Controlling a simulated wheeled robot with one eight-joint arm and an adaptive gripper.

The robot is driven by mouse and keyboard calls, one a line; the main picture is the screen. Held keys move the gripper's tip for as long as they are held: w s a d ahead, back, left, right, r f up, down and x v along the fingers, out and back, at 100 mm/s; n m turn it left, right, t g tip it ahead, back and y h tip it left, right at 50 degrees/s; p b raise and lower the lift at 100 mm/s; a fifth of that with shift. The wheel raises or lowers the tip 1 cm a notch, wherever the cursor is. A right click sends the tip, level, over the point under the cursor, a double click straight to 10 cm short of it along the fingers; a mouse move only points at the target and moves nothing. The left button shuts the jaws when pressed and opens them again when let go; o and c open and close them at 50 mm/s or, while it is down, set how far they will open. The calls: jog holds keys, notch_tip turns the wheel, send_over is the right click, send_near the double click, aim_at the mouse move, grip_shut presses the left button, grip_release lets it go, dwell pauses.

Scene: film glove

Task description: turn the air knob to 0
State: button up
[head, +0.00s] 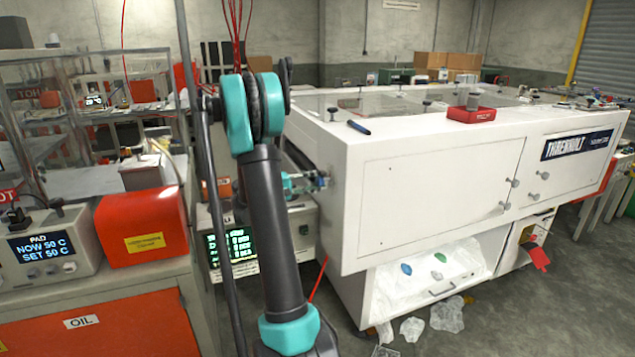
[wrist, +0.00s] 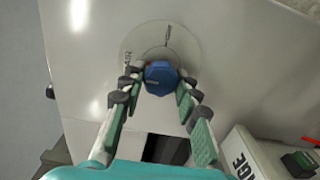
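A blue faceted knob (wrist: 160,74) sits on a round pale dial plate (wrist: 133,42) on a light grey panel, in the upper middle of the wrist view. Small dark marks stand at the dial's top and left, too blurred to read. My gripper (wrist: 161,80) has one fingertip on each side of the knob, and the pads appear to touch its sides. I cannot read the knob's setting.
A box with a green-lit display (head: 235,245) stands behind my arm, left of the machine. A red box (head: 142,225) and a PAD controller (head: 45,245) sit on the left bench. A pale labelled box (wrist: 250,155) with a dark green button lies lower right in the wrist view.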

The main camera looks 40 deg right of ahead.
jog(key=o, duration=0.5)
jog(key=shift+c, duration=0.2)
jog(key=v, duration=1.2)
jog(key=shift+s+f, duration=0.15)
